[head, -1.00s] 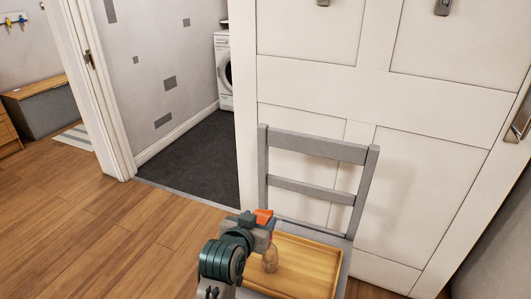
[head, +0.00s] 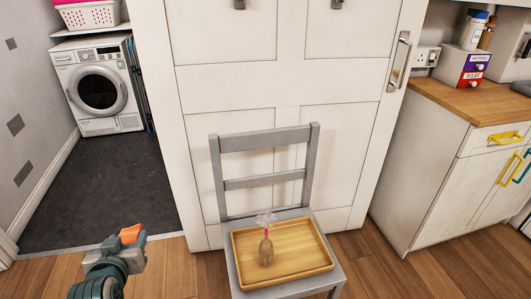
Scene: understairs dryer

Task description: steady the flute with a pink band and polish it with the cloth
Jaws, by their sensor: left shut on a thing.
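The flute with a pink band (head: 266,250) is a clear glass on the wooden tray (head: 305,265), which rests on the grey chair's seat. Its rounded bowl points toward me and its foot points away. I cannot tell whether it lies flat or stands upside down. My left gripper (head: 131,240) is at the lower left, well apart from the chair and flute. It is shut on a small orange piece (head: 131,233), which looks like the cloth, though mostly hidden. My right gripper is out of view.
The grey chair (head: 263,140) stands before a white panelled door (head: 225,88). A counter with a wooden top (head: 452,108) and drawers is at right. A washing machine (head: 98,88) is in the alcove at back left. Floor between my gripper and the chair is clear.

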